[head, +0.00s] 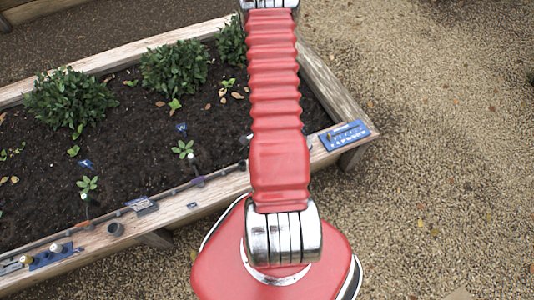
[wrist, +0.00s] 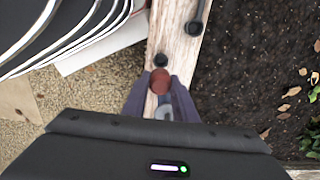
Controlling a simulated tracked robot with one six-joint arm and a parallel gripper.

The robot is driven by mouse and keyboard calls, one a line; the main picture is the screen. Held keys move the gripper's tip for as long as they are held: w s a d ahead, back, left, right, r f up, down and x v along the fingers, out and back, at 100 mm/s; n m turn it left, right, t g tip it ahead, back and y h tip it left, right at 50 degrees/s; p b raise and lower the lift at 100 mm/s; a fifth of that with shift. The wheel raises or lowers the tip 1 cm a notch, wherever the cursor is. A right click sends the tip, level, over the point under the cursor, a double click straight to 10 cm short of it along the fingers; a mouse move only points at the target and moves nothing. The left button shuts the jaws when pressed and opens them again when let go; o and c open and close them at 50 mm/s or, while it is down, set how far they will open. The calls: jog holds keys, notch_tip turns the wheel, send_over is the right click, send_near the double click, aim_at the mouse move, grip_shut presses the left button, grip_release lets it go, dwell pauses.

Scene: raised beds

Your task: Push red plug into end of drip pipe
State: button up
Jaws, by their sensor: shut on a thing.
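My gripper (wrist: 158,88) is shut on the red plug (wrist: 160,77), a small reddish-brown round piece between its two purple-grey fingers in the wrist view. It is over the wooden edge of the bed. A dark pipe with a thicker black end (wrist: 193,28) lies ahead and to the right, apart from the plug. A small black round piece (wrist: 160,60) shows just beyond the plug; I cannot tell whether they touch. In the head view the thin drip pipe (head: 170,193) runs along the bed's front board; my arm hides my gripper and the plug.
The wooden bed edge (head: 185,212) carries a blue rack (head: 345,135) at right, a dark cup (head: 115,229) and a blue holder with small parts (head: 50,256) at left. Seedlings (head: 183,149) and bushes (head: 174,70) stand in the soil. Gravel (head: 440,150) at right is clear.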

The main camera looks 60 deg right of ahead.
jog(key=shift+r, duration=0.15)
jog(key=shift+r, duration=1.6)
jog(key=shift+w, duration=0.15)
jog(key=w+a, duration=0.4)
jog(key=w, duration=0.5)
jog(key=shift+w, duration=0.3)
dwell(0.7)
jog(key=shift+a+f, duration=0.1)
notch_tip(320, 180, down, 7)
jog(key=shift+s, duration=0.15)
dwell(1.9)
jog(key=shift+f, duration=0.8)
dwell(0.9)
